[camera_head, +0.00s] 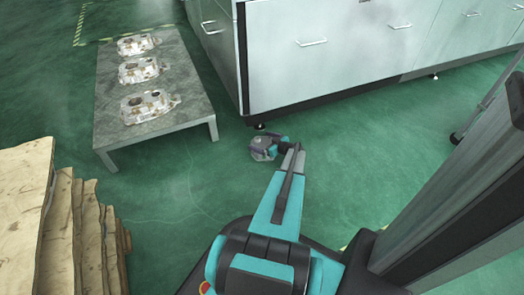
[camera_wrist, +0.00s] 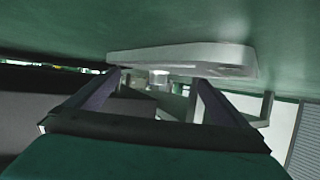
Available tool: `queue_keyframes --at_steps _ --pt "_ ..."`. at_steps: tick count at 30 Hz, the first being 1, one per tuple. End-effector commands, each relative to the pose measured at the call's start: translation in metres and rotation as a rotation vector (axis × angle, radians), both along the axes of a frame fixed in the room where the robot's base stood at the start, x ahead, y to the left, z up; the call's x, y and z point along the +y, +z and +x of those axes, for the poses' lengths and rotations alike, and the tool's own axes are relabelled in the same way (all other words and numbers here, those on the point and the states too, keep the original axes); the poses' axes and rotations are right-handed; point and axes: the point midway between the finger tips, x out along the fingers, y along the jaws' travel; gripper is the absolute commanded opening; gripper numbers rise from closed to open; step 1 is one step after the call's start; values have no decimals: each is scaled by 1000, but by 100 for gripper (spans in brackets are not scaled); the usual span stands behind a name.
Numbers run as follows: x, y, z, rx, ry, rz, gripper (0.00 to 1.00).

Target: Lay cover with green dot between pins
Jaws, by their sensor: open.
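In the head view, three pale metal castings (camera_head: 147,106) with dark round openings lie in a row on a low grey table (camera_head: 180,108). My gripper (camera_head: 263,150) is over the green floor to the right of this table, clear of the castings. In the wrist view, its two dark fingers (camera_wrist: 157,78) stand apart, open. A pale grey flat piece (camera_wrist: 180,57) with a rounded end and a small mark spans across the fingertips. I cannot tell whether they touch it. No green dot shows, and I cannot make out separate pins.
White cabinets (camera_head: 330,60) with bar handles stand behind and to the right. Stacked pale rough-edged slabs (camera_head: 25,200) stand at the lower left. Green floor is free between the table, the slabs and my arm.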

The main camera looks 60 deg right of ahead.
Motion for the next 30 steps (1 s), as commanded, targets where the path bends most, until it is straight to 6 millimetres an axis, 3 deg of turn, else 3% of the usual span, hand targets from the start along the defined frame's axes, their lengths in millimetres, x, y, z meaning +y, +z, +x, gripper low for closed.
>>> queue_keyframes --at_steps 6,23,26,30 --pt "-3 -7 15 -1 1 0 100" --pt "-3 -6 16 0 1 -1 100" --pt "-3 -6 16 0 1 -1 88" --pt "-3 -7 16 0 1 -1 65"
